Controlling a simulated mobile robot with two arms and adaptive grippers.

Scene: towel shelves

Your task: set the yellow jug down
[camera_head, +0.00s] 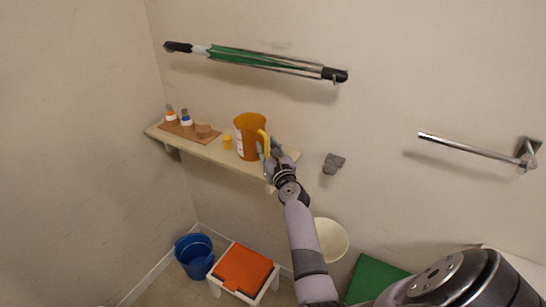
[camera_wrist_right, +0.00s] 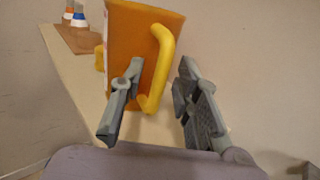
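The yellow jug (camera_head: 249,136), amber-bodied with a yellow handle, appears to stand upright on the wooden shelf (camera_head: 225,157). My right gripper (camera_head: 271,150) is at its handle side. In the right wrist view, the jug (camera_wrist_right: 137,40) is large and close, with its base partly hidden by a finger. The fingers of my right gripper (camera_wrist_right: 160,75) are spread apart, with the yellow handle (camera_wrist_right: 166,60) showing between them. A gap shows between the handle and the right finger; I cannot tell whether the left finger touches the jug. My left gripper is not in view.
A small yellow cup (camera_head: 227,142) stands left of the jug. A towel bar (camera_head: 265,62) hangs above. A blue bucket (camera_head: 194,256), an orange-topped stool (camera_head: 243,270) and a white bowl (camera_head: 331,239) are below.

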